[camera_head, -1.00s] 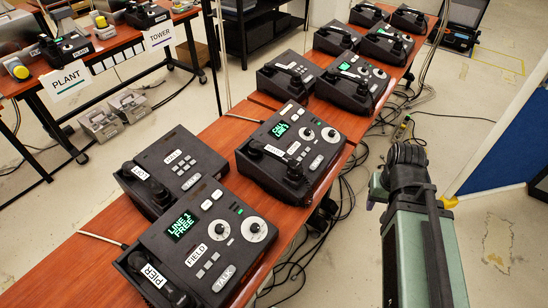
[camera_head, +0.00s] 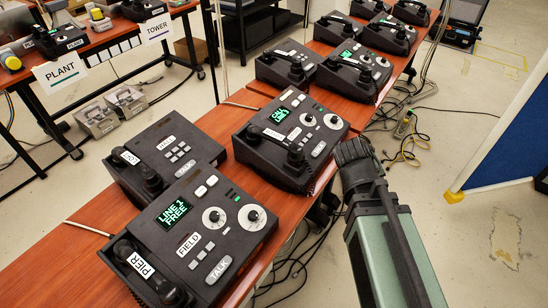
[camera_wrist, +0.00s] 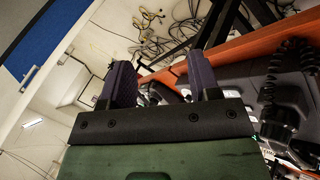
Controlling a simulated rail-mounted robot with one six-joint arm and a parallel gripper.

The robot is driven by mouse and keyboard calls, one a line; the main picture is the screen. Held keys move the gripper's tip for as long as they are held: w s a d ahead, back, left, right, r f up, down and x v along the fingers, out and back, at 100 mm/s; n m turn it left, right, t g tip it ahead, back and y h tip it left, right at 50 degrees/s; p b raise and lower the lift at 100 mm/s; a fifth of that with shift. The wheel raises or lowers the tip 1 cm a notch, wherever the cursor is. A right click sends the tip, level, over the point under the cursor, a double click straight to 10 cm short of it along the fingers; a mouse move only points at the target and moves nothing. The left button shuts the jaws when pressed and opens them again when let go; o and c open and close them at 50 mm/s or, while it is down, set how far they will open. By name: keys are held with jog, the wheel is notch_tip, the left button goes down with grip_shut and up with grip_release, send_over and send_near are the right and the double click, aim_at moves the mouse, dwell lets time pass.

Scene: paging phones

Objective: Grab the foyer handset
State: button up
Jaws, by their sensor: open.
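I cannot read a foyer label on any handset. In the head view, a black handset with a small unreadable white label (camera_head: 276,134) lies on the dark console (camera_head: 300,122) with the green "CALL" screen. Nearer handsets are marked PIER (camera_head: 143,268) and, apparently, LOT (camera_head: 142,170). My arm comes in from the right, its dark end just right of the CALL console; the fingers are not clear there. In the wrist view my gripper (camera_wrist: 160,84) is open, its purple pads apart with no handset between them. A coiled cord (camera_wrist: 270,90) and dark phone parts show at right.
Phone consoles stand along the wooden table (camera_head: 85,238), including the FIELD console (camera_head: 215,250). More phones are farther back. A blue partition (camera_head: 510,130) stands at right. Cables lie on the floor beside the table. Floor between table and partition is mostly open.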

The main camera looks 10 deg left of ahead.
jog(key=w+a+f+n+t+b, duration=0.3)
jog(key=a+f+n+t+b, duration=0.15)
jog(key=a, duration=0.35)
jog(key=n+t+y+b, duration=0.65)
jog(key=n+t, duration=0.25)
jog(key=n, duration=0.2)
send_near(271, 141)
jog(key=shift+m, duration=0.25)
jog(key=w, duration=0.7)
jog(key=w+a, duration=0.1)
jog(key=w, duration=0.3)
jog(key=shift+w+r, duration=0.1)
jog(key=shift+w, duration=0.05)
grip_shut()
